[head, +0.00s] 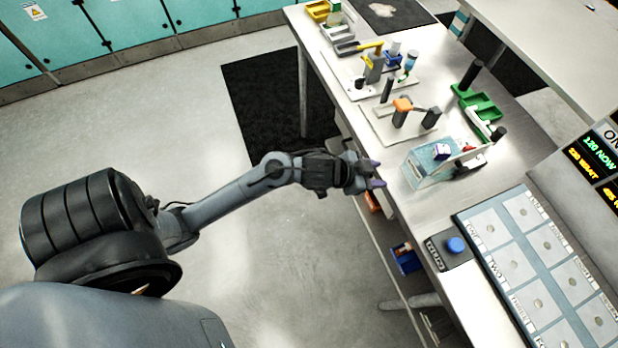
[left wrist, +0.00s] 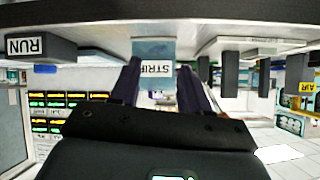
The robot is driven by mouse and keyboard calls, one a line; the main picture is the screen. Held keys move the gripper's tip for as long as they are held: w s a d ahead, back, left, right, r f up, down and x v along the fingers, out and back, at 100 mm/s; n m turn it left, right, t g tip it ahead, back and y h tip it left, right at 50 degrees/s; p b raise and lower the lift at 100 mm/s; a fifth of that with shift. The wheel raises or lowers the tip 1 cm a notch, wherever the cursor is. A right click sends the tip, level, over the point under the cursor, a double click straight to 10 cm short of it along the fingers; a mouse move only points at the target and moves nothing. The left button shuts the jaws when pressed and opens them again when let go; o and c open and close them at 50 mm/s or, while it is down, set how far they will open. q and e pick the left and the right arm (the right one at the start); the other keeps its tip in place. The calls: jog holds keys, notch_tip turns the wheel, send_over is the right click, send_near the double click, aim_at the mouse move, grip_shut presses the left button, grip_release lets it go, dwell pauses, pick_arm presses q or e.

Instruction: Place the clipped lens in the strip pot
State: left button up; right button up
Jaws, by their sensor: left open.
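My left gripper (head: 376,173) is open and empty at the bench's near edge, with its two dark purple fingers apart. The strip pot appears to be the clear, blue-tinted box (head: 424,172) on the bench, just right of the gripper and apart from it. In the left wrist view, which looks upside down, a "STRIP" label (left wrist: 155,69) shows between the open fingers (left wrist: 160,82). I cannot make out the clipped lens for certain; an orange clip-like piece (head: 403,104) tops a dark post behind the pot. My right gripper is not in view.
Stands with dark posts (head: 387,90) crowd the bench behind the pot. A green tray (head: 476,100) lies at the far side. A RUN box with a blue button (head: 455,245) and a panel of square pads (head: 540,268) are nearer.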

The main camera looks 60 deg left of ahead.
pick_arm(q)
jog(key=s+d+f+n+g+y, duration=0.1)
jog(key=s+f+g, duration=0.2)
jog(key=s, duration=0.8)
jog(key=s+f+n+g+y, duration=0.1)
jog(key=s+f+g, duration=0.2)
jog(key=s, duration=0.7)
jog(key=shift+s+d+n+g, duration=0.3)
jog(key=shift+s+d+g, duration=0.05)
jog(key=shift+g, duration=0.25)
notch_tip(320, 180, up, 26)
jog(key=p, duration=2.6)
jog(key=shift+r+p, duration=0.25)
jog(key=shift+p, duration=0.1)
jog(key=shift+f, duration=0.1)
